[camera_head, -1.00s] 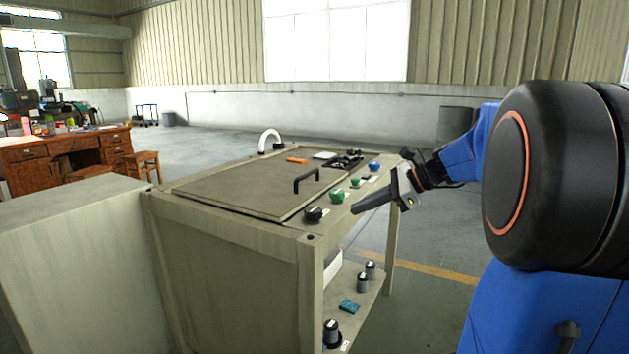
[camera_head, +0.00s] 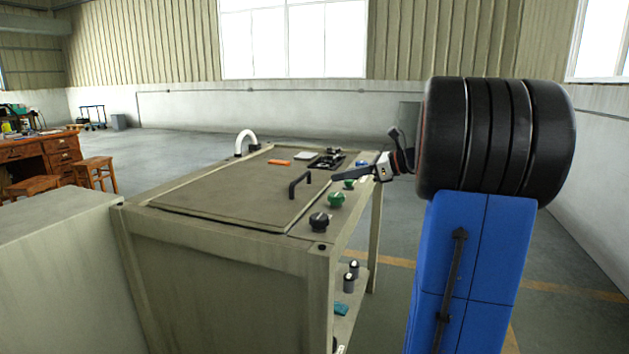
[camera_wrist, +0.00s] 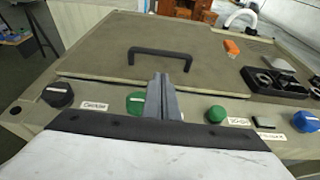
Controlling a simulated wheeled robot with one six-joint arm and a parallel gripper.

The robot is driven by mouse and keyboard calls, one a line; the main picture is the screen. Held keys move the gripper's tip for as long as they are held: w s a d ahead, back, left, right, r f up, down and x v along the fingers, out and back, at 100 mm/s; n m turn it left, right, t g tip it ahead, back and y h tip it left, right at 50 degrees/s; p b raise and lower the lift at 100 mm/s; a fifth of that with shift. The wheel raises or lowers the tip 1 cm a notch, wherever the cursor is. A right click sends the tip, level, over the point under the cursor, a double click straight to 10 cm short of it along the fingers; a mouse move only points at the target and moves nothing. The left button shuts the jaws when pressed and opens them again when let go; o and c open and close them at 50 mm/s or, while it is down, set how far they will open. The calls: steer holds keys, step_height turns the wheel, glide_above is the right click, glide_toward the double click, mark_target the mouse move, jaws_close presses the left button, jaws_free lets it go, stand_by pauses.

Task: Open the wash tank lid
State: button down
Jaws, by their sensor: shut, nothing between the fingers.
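The wash tank lid (camera_head: 225,195) is a flat grey-brown panel lying shut in the top of the bench-like tank. Its black bar handle (camera_head: 293,185) stands near the edge on my side. The lid (camera_wrist: 210,72) and handle (camera_wrist: 160,54) also show in the wrist view. My gripper (camera_head: 334,178) is shut and empty, above the control strip and to the right of the handle in the head view. In the wrist view the fingertips (camera_wrist: 161,82) point towards the handle and look apart from it, partly covering a green knob (camera_wrist: 136,102).
A black knob (camera_head: 319,222), green knobs (camera_head: 336,200) and a blue knob (camera_wrist: 216,114) line the front strip. An orange object (camera_head: 279,162), a black tray (camera_head: 327,162) and a white curved pipe (camera_head: 246,140) are at the far side. A cabinet (camera_head: 55,220) stands at left.

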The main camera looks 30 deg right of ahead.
mark_target(313, 192)
steer(key=x, duration=0.9)
steer(key=shift+w+a+f, duration=0.1)
steer(key=shift+w+a, duration=0.15)
